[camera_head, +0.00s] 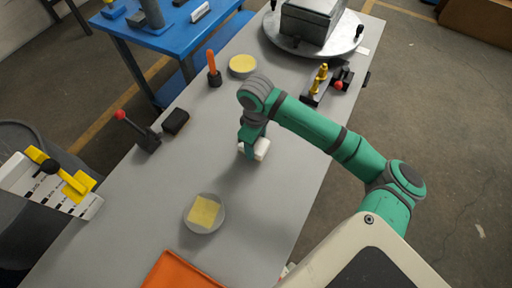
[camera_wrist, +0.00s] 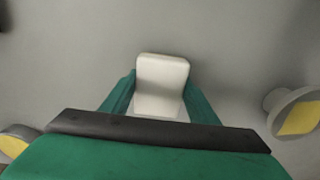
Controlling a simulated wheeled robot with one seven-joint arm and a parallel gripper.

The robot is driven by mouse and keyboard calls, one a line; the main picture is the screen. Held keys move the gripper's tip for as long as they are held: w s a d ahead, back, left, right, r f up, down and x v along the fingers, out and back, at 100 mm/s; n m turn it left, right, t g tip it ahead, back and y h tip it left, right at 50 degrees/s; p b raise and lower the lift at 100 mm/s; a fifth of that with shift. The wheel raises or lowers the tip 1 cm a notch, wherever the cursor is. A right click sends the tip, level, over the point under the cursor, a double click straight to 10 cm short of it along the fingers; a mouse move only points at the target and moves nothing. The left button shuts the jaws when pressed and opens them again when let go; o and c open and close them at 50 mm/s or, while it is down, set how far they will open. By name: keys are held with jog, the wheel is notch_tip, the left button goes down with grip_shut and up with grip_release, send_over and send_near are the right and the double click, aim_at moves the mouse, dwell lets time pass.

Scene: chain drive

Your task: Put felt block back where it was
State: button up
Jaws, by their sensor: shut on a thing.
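The felt block, a white block with rounded edges (camera_head: 261,149), is between the fingers of my gripper (camera_head: 250,150), over the middle of the grey table. In the wrist view the white block (camera_wrist: 161,78) sits between the two green fingers of my gripper (camera_wrist: 160,108), which are shut on it. I cannot tell whether the block touches the table or hangs just above it.
A grey dish with a yellow square (camera_head: 204,213) lies nearer the front, beside an orange tray (camera_head: 181,272). A black block (camera_head: 175,121) and a red-knobbed lever (camera_head: 139,130) stand left. A yellow-topped disc (camera_head: 242,66) and a turntable (camera_head: 346,38) are farther back.

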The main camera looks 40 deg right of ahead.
jog(key=shift+f, duration=1.25)
jog(key=o, duration=1.3)
jog(key=shift+f, duration=0.1)
notch_tip(320, 180, up, 12)
jog(key=shift+r, duration=0.15)
